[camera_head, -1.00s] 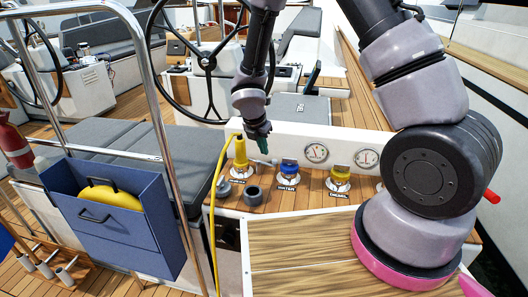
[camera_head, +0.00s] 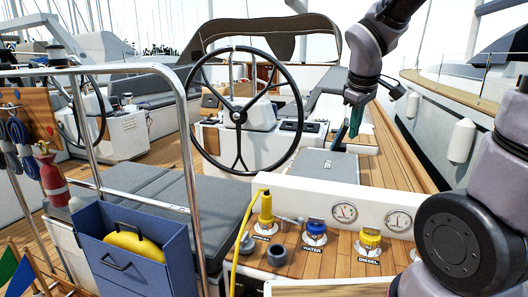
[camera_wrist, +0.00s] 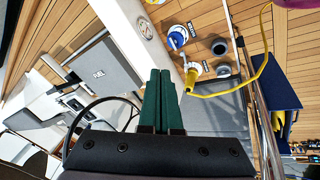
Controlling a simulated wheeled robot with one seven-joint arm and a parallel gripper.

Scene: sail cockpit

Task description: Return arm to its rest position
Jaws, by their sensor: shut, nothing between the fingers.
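My gripper (camera_head: 356,122) hangs from my arm at the upper right in the head view, above the deck behind the white gauge panel. It is shut and empty, and it touches nothing. In the wrist view its green fingers (camera_wrist: 161,98) lie together with nothing between them. The yellow nozzle also shows in the wrist view (camera_wrist: 190,75).
A black steering wheel (camera_head: 293,122) stands left of my gripper. The gauge panel (camera_head: 290,190) lies below it. A steel rail (camera_head: 188,140) and a blue box (camera_head: 125,262) with a yellow hose stand at the left. A yellow hose runs down from the nozzle. The air around my gripper looks clear.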

